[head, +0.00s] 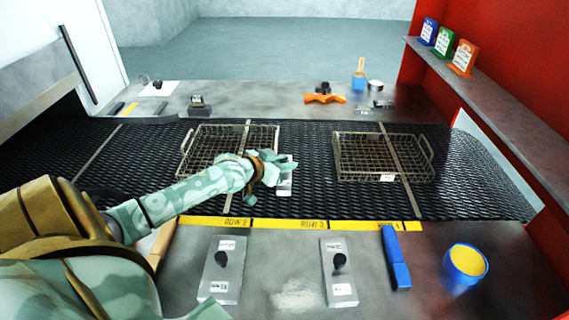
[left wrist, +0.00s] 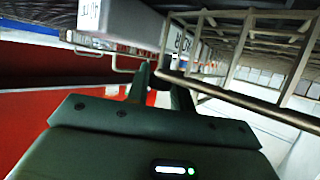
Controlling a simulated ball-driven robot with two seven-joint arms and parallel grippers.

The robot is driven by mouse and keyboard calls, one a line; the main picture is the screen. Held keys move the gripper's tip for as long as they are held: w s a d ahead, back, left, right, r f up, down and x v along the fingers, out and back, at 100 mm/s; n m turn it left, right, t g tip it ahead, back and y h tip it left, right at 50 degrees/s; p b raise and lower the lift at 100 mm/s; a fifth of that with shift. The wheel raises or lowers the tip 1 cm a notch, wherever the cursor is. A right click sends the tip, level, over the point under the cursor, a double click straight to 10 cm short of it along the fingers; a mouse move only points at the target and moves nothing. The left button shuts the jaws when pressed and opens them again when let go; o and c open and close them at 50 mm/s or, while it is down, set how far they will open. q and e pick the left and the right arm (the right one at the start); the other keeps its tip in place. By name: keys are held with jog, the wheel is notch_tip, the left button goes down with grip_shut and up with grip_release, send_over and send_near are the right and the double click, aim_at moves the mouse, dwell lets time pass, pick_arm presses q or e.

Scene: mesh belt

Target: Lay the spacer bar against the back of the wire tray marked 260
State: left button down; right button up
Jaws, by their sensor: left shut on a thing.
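My left gripper (head: 280,172) is over the mesh belt, at the front right of the left wire tray (head: 183,150). It is shut on a grey bar with a white label (head: 285,188), which is mostly hidden by the gripper. In the left wrist view the grey bar (left wrist: 130,18) shows beyond the fingers (left wrist: 160,82), close to tray wires (left wrist: 240,100); I cannot tell whether they touch. A second wire tray (head: 345,178) with a white tag stands farther right on the belt. The tag numbers are too small to read. My right gripper is not in view.
Two grey blocks with black knobs, left (head: 218,275) and right (head: 340,272), lie on the front ledge. An orange piece (head: 325,98) lies behind the belt.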

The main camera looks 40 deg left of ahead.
pick_arm(q)
jog(key=c, duration=1.2)
grip_release()
jog(key=shift+s+r, duration=0.15)
jog(key=shift+s, duration=0.15)
jog(key=p+v, duration=0.3)
jog(key=v, duration=0.7)
jog(key=shift+p, duration=0.35)
jog(key=shift+s+r, duration=0.25)
jog(key=shift+s, duration=0.4)
